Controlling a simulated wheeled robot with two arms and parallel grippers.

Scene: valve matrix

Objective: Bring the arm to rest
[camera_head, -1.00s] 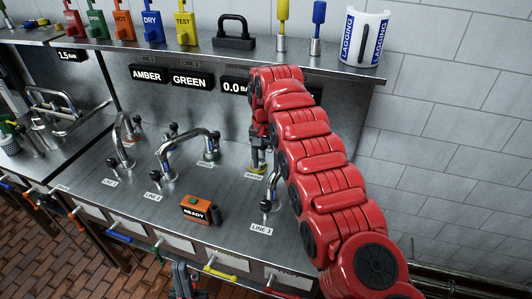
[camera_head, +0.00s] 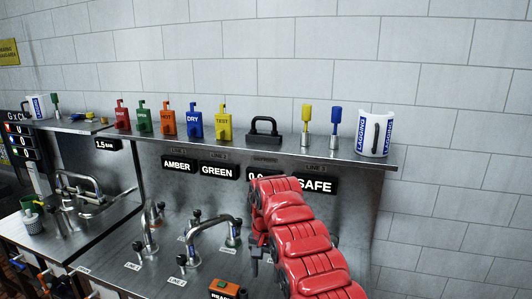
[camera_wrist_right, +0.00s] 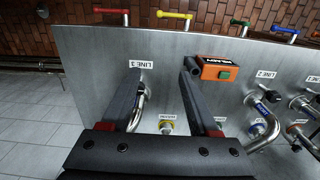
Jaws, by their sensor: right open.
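My right arm (camera_head: 305,245) is red and reaches up from the lower right in the head view, in front of the steel bench's back panel. My right gripper (camera_head: 262,262) is only partly seen there, below the wrist. In the right wrist view the right gripper (camera_wrist_right: 163,72) has its two dark fingers spread apart with nothing held between them. My left gripper is not in view.
An orange READY box (camera_wrist_right: 215,72) lies on the bench near the right finger in the wrist view. A bent pipe (camera_head: 212,222) stands left of my arm. The shelf (camera_head: 290,152) above holds coloured tags, a black handle (camera_head: 264,132) and a white LAGGING piece (camera_head: 375,135).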

